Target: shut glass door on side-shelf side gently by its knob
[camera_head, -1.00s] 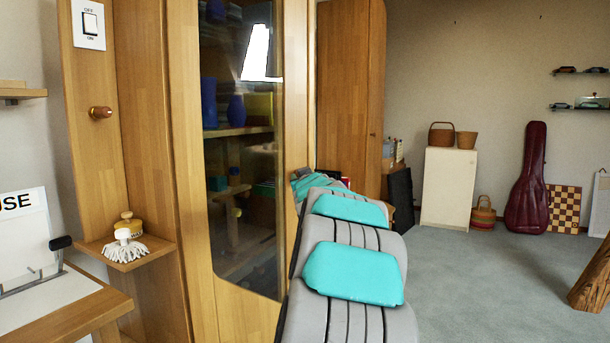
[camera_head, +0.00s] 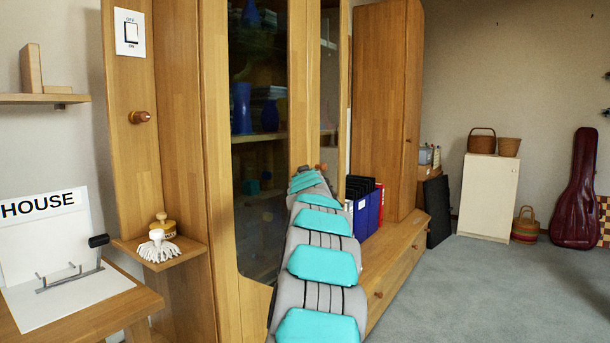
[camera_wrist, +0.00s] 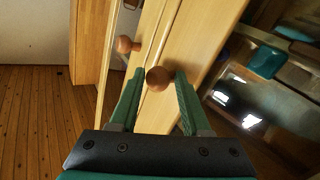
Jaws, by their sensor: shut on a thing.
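The glass door (camera_head: 258,190) on the side-shelf side is a tall wood-framed pane, in the head view left of my arm. Its frame and dark glass (camera_wrist: 262,95) show at the right in the wrist view. Its round wooden knob (camera_wrist: 158,79) is between the two green fingers of my gripper (camera_wrist: 157,90), which is shut on it. The neighbouring door's knob (camera_wrist: 127,44) is just beyond, to the left. The door looks near its neighbour's edge; I cannot tell whether it is fully flush. In the head view my arm hides the gripper.
The side shelf (camera_head: 190,248) holds a brush (camera_head: 158,247). A switch (camera_head: 130,32) and a wooden peg (camera_head: 139,117) are on the panel above. A HOUSE sign (camera_head: 40,205) stands at left. Blue binders (camera_head: 367,210) stand right of my arm. Carpet (camera_head: 480,290) at right is clear.

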